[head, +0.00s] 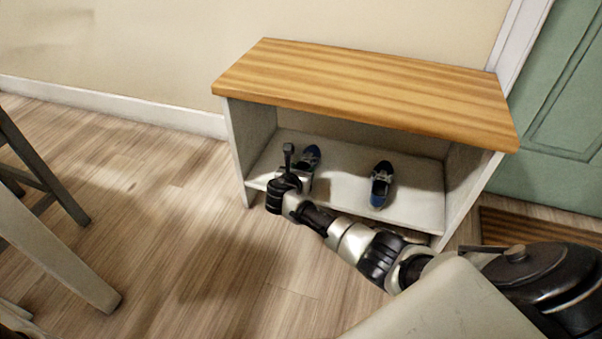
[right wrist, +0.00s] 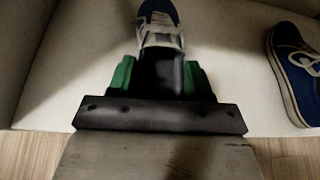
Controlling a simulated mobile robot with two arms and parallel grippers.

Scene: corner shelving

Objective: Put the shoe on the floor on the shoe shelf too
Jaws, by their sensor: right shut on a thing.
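The shoe shelf (head: 340,202) is a white unit with a wooden top, against the wall. One blue shoe with pale laces (head: 310,157) is at the left of its lower board, partly hidden by my right gripper (head: 290,160). My right gripper is shut on this shoe; in the right wrist view the green-padded fingers (right wrist: 158,78) are on either side of its near part, and its toe (right wrist: 158,12) points away. I cannot tell whether the shoe touches the board. A second blue shoe (head: 381,185) stands on the board to the right, also in the right wrist view (right wrist: 296,65). My left gripper is not in view.
The shelf's wooden top (head: 370,88) overhangs the compartment, and its side walls bound it. A wooden chair or table (head: 50,245) stands at the left. A green door (head: 560,120) and brown mat (head: 535,228) are at the right. The floor (head: 165,200) left of the shelf is clear.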

